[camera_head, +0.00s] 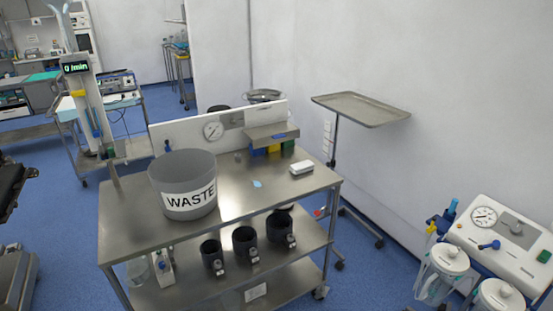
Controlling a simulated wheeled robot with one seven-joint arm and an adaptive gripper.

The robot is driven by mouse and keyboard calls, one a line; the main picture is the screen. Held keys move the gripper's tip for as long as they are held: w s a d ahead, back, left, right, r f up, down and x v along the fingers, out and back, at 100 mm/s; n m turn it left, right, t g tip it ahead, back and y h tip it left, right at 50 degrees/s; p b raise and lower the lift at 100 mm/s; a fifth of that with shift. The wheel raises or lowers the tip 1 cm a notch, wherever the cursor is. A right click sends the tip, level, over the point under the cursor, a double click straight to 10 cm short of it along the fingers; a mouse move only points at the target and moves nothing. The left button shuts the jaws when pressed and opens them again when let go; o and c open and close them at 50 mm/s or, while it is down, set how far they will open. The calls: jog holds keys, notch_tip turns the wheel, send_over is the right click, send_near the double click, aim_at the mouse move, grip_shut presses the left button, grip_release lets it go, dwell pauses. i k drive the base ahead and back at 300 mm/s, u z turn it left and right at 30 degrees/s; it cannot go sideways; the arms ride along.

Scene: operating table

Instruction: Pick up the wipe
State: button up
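A small light-blue flat piece (257,184), which looks like the wipe, lies on the top of the metal cart (245,205). It lies to the right of the grey waste bin (183,172), apart from it. It is too small to tell its folds or thickness. A small white box or pack (302,167) sits to its right near the cart's right edge; its contents cannot be made out. My gripper is not in view.
A raised grey block (272,135) with blue, yellow and green parts stands at the cart's back. Several black canisters (245,244) stand on the lower shelf. A tray stand (360,108) is behind right. The cart's front top is bare.

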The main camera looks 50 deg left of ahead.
aim_at(301, 168)
jog(key=u, duration=0.8)
jog(key=i, duration=0.75)
jog(key=u, duration=0.9)
